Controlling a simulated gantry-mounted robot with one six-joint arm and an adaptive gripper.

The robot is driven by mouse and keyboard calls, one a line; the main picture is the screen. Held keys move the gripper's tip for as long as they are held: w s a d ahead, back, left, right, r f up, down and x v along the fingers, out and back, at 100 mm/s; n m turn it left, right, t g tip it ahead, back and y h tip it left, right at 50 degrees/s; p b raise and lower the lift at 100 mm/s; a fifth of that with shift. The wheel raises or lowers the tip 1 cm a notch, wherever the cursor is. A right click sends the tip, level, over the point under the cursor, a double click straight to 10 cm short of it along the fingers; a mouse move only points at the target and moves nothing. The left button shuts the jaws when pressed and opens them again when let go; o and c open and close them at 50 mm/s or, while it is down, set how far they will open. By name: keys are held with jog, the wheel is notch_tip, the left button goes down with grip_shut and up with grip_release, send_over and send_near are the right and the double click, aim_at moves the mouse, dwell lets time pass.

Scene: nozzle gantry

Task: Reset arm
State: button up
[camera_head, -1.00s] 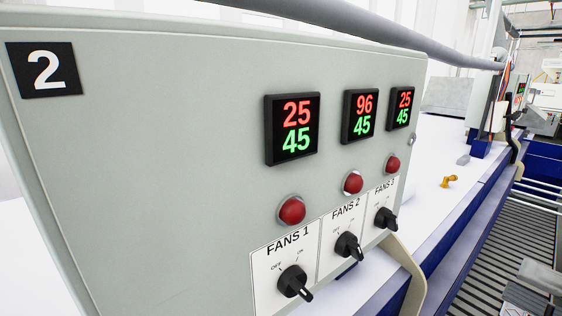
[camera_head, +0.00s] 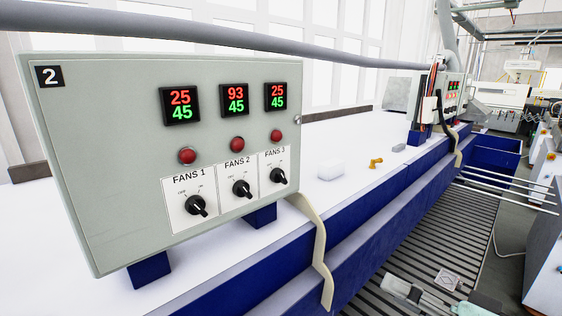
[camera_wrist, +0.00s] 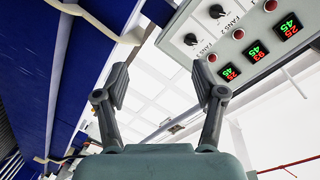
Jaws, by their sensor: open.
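My gripper (camera_wrist: 160,92) is open and empty in the wrist view, its two fingers spread apart. Past its right finger is the grey control box (camera_wrist: 228,14), tilted in that view. In the head view the control box (camera_head: 100,150) stands on blue feet at the left, marked 2. It has displays reading 25, 93 and 25 in red over 45 in green, red lamps below them, and black knobs labelled FANS 1 (camera_head: 196,205), FANS 2 (camera_head: 242,188) and FANS 3 (camera_head: 278,176).
A white block (camera_head: 331,170), a yellow fitting (camera_head: 375,163) and a small grey piece (camera_head: 398,148) lie on the white table. A second control box (camera_head: 453,88) stands farther back. A slatted grey floor (camera_head: 440,225) runs along the blue table side.

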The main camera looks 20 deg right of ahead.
jog(key=w+a+f+n+g+h, duration=0.1)
jog(key=w+a+f, duration=0.1)
jog(key=a+f, duration=0.55)
jog(key=w+a+f+n+g+h, duration=0.1)
jog(key=w+a+f+n, duration=0.2)
jog(key=a, duration=0.7)
jog(key=s+a+f+n+h, duration=0.1)
jog(key=s+a+f+h, duration=0.15)
jog(key=s+a, duration=0.2)
jog(key=s+a+f+n+h, duration=0.1)
jog(key=s+a+f, duration=0.25)
jog(key=a, duration=0.25)
notch_tip(320, 180, up, 18)
jog(key=p, duration=1.8)
jog(key=shift+s, duration=0.15)
jog(key=shift+h, duration=0.25)
